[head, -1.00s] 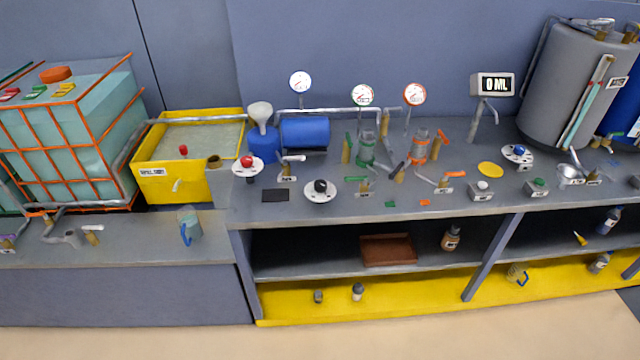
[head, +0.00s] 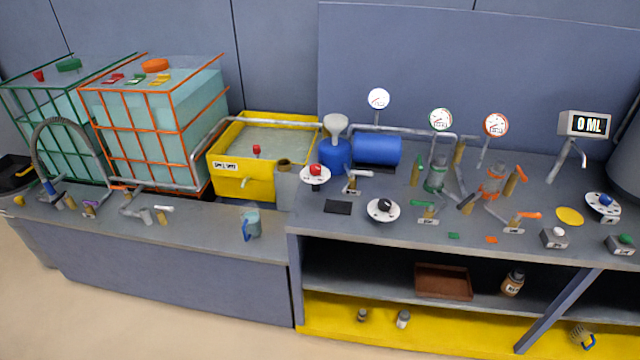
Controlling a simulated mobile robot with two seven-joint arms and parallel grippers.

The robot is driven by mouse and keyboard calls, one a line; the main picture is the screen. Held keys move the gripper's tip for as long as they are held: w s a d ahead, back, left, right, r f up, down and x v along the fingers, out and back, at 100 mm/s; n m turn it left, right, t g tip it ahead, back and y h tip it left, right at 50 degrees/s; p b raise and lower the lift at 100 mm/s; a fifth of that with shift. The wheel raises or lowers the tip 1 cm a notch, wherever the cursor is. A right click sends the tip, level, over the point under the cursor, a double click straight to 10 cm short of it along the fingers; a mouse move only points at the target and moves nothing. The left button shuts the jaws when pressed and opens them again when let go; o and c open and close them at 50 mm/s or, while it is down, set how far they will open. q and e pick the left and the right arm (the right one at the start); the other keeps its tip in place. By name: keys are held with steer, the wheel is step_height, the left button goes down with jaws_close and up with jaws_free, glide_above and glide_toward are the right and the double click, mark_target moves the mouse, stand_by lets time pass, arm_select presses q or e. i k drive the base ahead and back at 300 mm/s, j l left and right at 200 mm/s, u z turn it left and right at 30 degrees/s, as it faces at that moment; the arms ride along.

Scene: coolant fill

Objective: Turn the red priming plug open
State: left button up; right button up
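A red knob (head: 316,169) sits on a round white dial plate (head: 314,179) with dark marks, at the left end of the bench top, in front of a blue pump body (head: 336,154) with a pale funnel (head: 335,124). A second, smaller red piece (head: 256,149) stands at the yellow spill tank (head: 229,167). I cannot tell from the picture which red piece is the priming plug, nor whether either is turned. Neither of my grippers is in view.
A blue cylinder (head: 377,149) lies beside the pump. A black knob (head: 385,204) on a white dial and a small valve (head: 351,183) are nearby. A jug (head: 251,224) stands on the lower left bench (head: 200,235). Orange-framed (head: 160,120) and green-framed (head: 55,110) tanks stand behind.

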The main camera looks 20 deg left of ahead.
mark_target(315, 169)
steer(key=i+l, duration=0.25)
steer(key=i+l+u, duration=0.2)
steer(key=u, duration=0.25)
steer(key=i+l+u, duration=0.1)
steer(key=l+u, duration=0.2)
steer(key=u, duration=0.15)
steer(key=i+u, duration=0.25)
steer(key=u, duration=0.25)
steer(key=i+u, duration=0.3)
steer(key=u, duration=0.2)
